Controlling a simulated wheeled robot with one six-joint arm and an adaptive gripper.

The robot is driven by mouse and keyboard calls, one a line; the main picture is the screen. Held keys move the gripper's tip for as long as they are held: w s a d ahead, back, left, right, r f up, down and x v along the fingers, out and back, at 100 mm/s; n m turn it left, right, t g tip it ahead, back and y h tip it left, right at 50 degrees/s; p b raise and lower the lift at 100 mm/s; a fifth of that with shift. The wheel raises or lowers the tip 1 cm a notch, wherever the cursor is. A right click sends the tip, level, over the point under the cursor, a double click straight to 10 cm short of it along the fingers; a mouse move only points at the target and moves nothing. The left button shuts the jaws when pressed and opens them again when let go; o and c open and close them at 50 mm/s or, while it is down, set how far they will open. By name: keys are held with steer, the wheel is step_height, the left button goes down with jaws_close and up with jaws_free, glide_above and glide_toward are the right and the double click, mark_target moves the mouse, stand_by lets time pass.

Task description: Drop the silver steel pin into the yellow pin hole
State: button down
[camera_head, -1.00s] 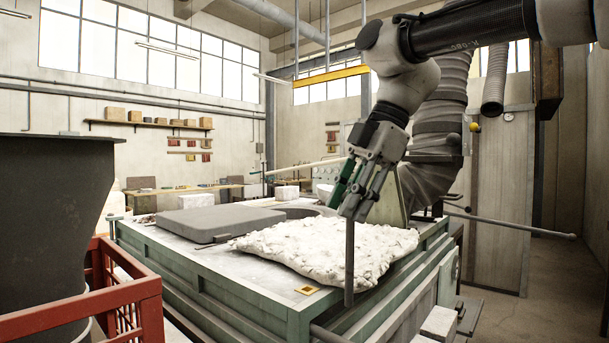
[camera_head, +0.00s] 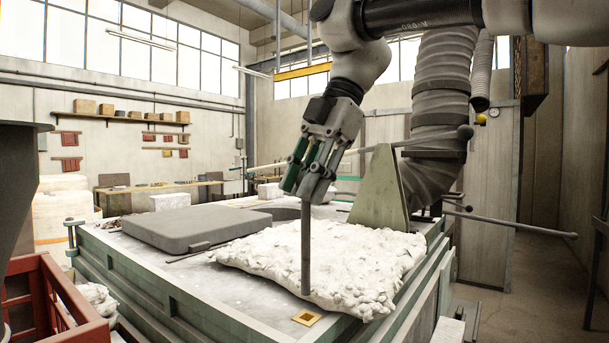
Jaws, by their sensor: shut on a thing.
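My gripper (camera_head: 306,195) is shut on the steel pin (camera_head: 306,250), which looks dark grey here and hangs nearly upright below the fingers. The pin's lower end shows in front of the white lumpy blanket; I cannot tell whether it touches anything. The yellow pin hole (camera_head: 307,317) is a small yellow square with a dark opening, near the front corner of the green-sided table (camera_head: 262,312). It lies just below the pin's lower end in the picture, with a small gap between them. The hole is not covered.
The white lumpy blanket (camera_head: 370,262) covers the table's right part, behind the hole. A flat grey lid (camera_head: 190,226) lies on the left part. A red crate (camera_head: 45,300) stands at the lower left. A pale green triangular plate (camera_head: 380,190) rises behind the blanket.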

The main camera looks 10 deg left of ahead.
mark_target(306, 265)
steer(key=shift+f, duration=6.85)
steer(key=c, duration=1.1)
jaws_free()
steer(key=v, duration=1.2)
